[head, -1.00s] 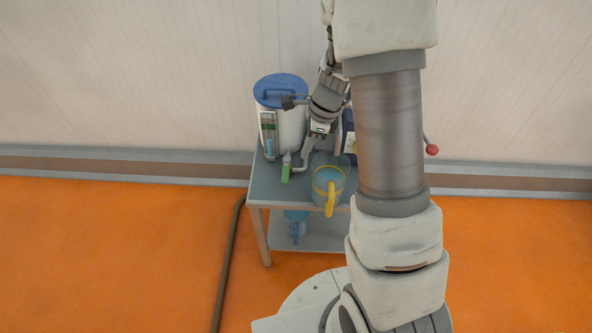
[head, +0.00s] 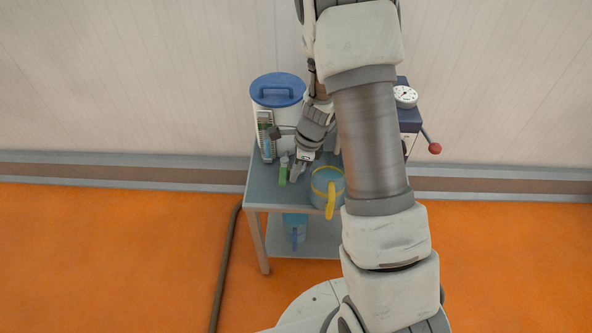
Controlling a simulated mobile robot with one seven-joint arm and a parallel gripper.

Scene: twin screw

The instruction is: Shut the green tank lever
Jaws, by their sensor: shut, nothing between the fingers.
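The green tank lever (head: 283,175) hangs from the small tap at the front of the white tank (head: 264,118) with the blue lid (head: 278,90). The tank stands at the back left of the metal table. My gripper (head: 295,176) is shut and empty, low over the table just right of the green lever. It looks very close to the lever; I cannot tell if they touch. My wrist hides part of the tank's right side and the tap's pipe.
A clear jug (head: 327,182) with a yellow rim and handle stands on the table (head: 262,196) right of my gripper. A dark blue device with a dial (head: 405,96) and a red-knobbed lever (head: 434,149) stands at the right, partly behind my arm. A blue jug (head: 295,228) sits on the lower shelf.

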